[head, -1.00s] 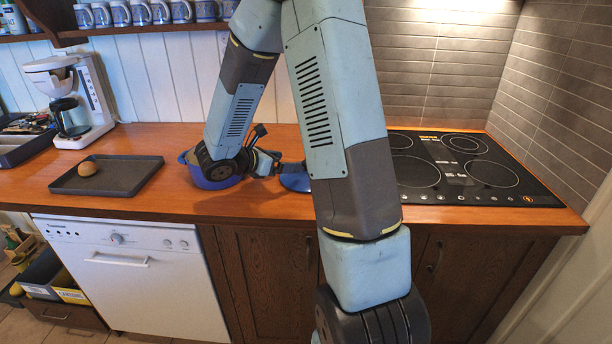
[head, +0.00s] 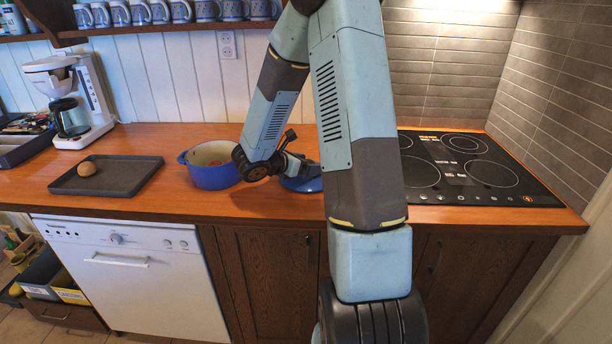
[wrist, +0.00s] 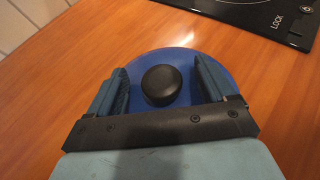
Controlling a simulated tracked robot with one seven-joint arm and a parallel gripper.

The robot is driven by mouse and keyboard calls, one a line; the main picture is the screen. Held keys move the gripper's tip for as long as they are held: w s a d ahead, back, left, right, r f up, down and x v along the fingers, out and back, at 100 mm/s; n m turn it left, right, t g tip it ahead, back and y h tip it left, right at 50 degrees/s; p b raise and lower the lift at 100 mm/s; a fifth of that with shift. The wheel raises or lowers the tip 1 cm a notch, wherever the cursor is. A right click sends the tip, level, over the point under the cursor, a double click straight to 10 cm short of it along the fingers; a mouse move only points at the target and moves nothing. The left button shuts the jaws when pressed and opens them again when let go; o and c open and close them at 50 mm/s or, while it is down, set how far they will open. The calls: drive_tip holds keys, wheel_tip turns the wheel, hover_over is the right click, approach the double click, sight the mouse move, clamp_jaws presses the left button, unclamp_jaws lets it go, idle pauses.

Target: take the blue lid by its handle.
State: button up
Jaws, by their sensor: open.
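The blue lid (wrist: 185,60) lies on the wooden counter in the wrist view, its round black knob handle (wrist: 162,86) facing up. My gripper (wrist: 164,88) is open, with one finger on each side of the knob and the lid's disc beyond them. I cannot tell how far above the lid the fingertips are. In the head view the lid (head: 300,184) shows only in part, as my arm hides the rest of it. The gripper's fingers are hidden there. A blue pot (head: 212,177) stands open to the left of the lid.
A dark tray (head: 125,180) with a round brown item (head: 87,168) lies to the left. A coffee maker (head: 85,100) stands behind it. A black cooktop (head: 480,190) is at the right. The counter around the lid is clear.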

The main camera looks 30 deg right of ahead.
drive_tip(key=shift+f, duration=0.1)
drive_tip(key=c, duration=1)
drive_tip(key=shift+s+f, duration=0.1)
clamp_jaws()
